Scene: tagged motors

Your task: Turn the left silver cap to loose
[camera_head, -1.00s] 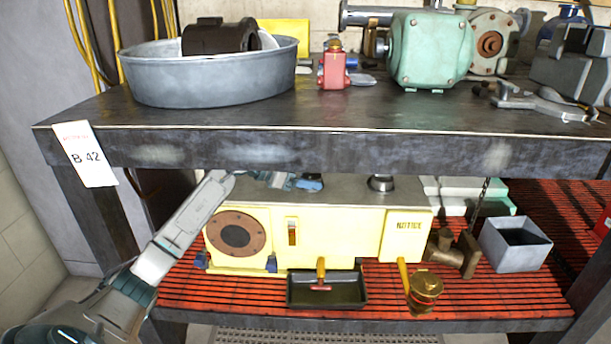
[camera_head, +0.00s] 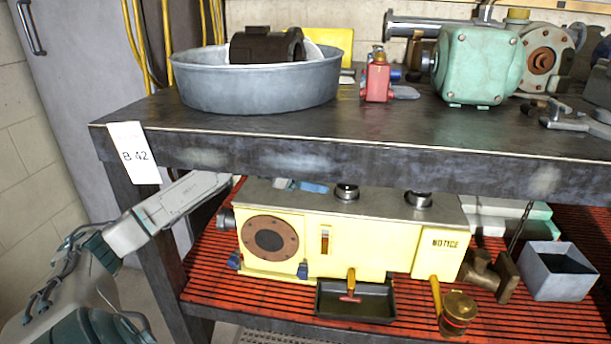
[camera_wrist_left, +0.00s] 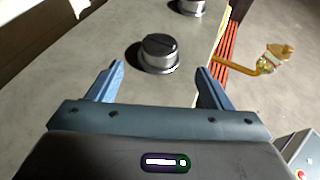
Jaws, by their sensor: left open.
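The yellow machine (camera_head: 370,238) sits on the lower shelf with two silver caps on its grey top. The left silver cap (camera_head: 346,191) also shows in the left wrist view (camera_wrist_left: 159,54), round with a dark top and a line across it. The other silver cap (camera_head: 418,199) shows at the top edge of the left wrist view (camera_wrist_left: 190,6). My left gripper (camera_wrist_left: 160,80) is open and empty, with the left cap just beyond its blue fingertips, between their lines. In the head view the gripper is mostly hidden under the upper tabletop. My right gripper is not seen.
The upper tabletop (camera_head: 330,150) overhangs the machine closely. A black tray (camera_head: 340,303) and a brass cup (camera_head: 457,312) stand in front of it. A grey box (camera_head: 556,272) stands to the right. A metal basin (camera_head: 255,90) sits on the tabletop.

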